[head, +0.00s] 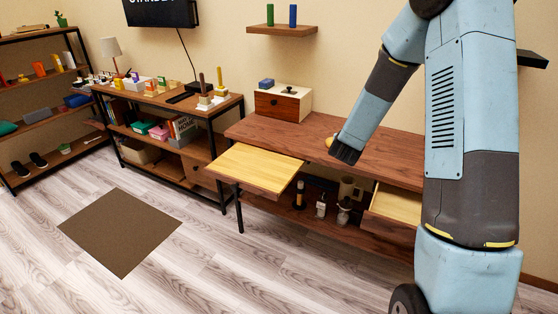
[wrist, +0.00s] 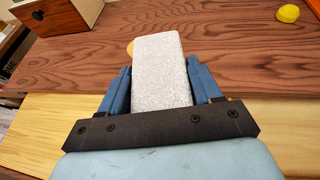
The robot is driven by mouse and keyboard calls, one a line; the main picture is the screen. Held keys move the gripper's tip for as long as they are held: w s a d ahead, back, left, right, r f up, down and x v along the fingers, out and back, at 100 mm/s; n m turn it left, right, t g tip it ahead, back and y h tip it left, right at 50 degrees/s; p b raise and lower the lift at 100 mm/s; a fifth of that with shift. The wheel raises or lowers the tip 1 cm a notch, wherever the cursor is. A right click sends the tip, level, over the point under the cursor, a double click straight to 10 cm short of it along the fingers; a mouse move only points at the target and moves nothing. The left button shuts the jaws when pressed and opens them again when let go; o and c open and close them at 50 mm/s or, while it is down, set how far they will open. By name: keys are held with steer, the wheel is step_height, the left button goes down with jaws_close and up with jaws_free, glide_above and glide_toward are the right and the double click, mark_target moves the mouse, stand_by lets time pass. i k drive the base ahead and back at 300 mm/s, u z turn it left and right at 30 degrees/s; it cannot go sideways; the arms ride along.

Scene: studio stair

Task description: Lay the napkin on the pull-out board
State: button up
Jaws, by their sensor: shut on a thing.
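The napkin (wrist: 162,72) is a pale grey, speckled, flat slab with rounded corners. In the wrist view my gripper (wrist: 163,92) is shut on it, with a blue finger on each side. The pull-out board (head: 252,168) is a pale wood panel drawn out from the left front of the brown desk. Pale wood, seemingly this board (wrist: 45,125), also shows below my gripper in the wrist view. In the head view my gripper (head: 344,152) appears over the desk's front, right of the board; the napkin is hidden there.
A wooden box (head: 283,103) stands at the back left of the desk (head: 375,150). A yellow object (wrist: 289,14) lies on the desktop, and another orange-yellow thing is partly behind the napkin. An open drawer (head: 395,205) is at right. The board's top looks bare.

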mark_target(273, 170)
steer(key=z, duration=0.2)
steer(key=i, duration=1)
steer(key=u, duration=0.05)
